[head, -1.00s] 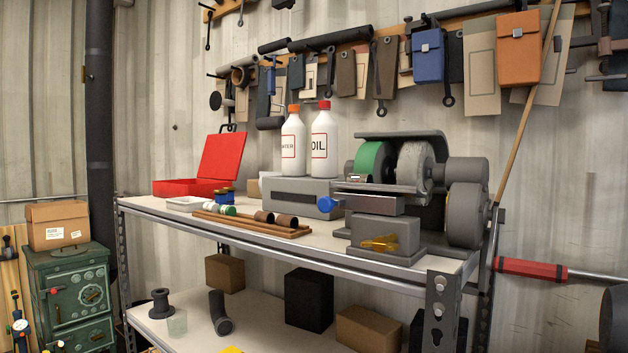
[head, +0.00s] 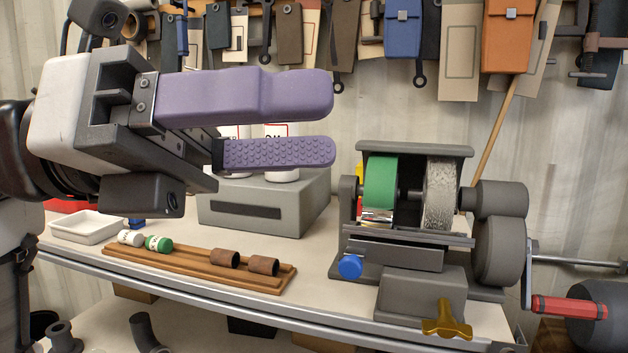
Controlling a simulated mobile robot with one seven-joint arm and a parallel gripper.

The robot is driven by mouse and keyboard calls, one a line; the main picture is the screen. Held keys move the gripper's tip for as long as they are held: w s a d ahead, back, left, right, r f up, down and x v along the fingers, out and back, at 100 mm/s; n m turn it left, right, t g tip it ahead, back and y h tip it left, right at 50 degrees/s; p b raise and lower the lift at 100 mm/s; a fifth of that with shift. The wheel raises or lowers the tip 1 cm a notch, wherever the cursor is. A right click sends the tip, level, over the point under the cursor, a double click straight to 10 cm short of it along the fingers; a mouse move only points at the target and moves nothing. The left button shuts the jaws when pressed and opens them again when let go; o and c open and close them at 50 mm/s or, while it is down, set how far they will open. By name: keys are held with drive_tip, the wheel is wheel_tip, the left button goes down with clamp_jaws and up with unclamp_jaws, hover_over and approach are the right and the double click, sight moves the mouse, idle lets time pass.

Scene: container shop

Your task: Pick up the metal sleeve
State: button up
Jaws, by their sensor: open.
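My gripper (head: 335,122) reaches in from the upper left, its two purple fingers pointing right with a gap between them and nothing in it. Two short brown, rusty-looking hollow cylinders lie on a wooden rack (head: 190,271) on the bench, below and apart from my gripper. The left one (head: 225,258) and the right one (head: 263,265) look alike; either could be the metal sleeve. A white-capped and a green-capped small container (head: 159,244) lie left of them on the same rack.
A bench grinder (head: 410,215) with a green wheel stands on the right, a grey box (head: 265,203) behind the rack. A white tray (head: 88,227) sits at the left. Tools and pouches hang on the wall behind. Bare shelf top shows between rack and grinder.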

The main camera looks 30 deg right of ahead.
drive_tip(key=w+d+n+t+y+p, duration=0.4)
drive_tip(key=d+t, duration=0.3)
drive_tip(key=d, duration=0.5)
drive_tip(key=n+t+y+p, duration=0.4)
drive_tip(key=n+t+y, duration=0.2)
drive_tip(key=t+y, duration=0.15)
approach(378, 209)
drive_tip(key=w+f+b, duration=0.1)
drive_tip(key=w+d+f+g+b, duration=0.1)
drive_tip(key=shift+f+b, duration=0.1)
drive_tip(key=shift+b, duration=0.25)
drive_tip(key=shift+s+p+x, duration=0.1)
drive_tip(key=shift+p+x, duration=0.4)
drive_tip(key=shift+x, duration=0.95)
drive_tip(key=shift+s+p+x, duration=0.15)
drive_tip(key=shift+p+x, duration=0.35)
drive_tip(key=shift+x, duration=1)
drive_tip(key=shift+c, duration=0.4)
drive_tip(key=c, duration=1.1)
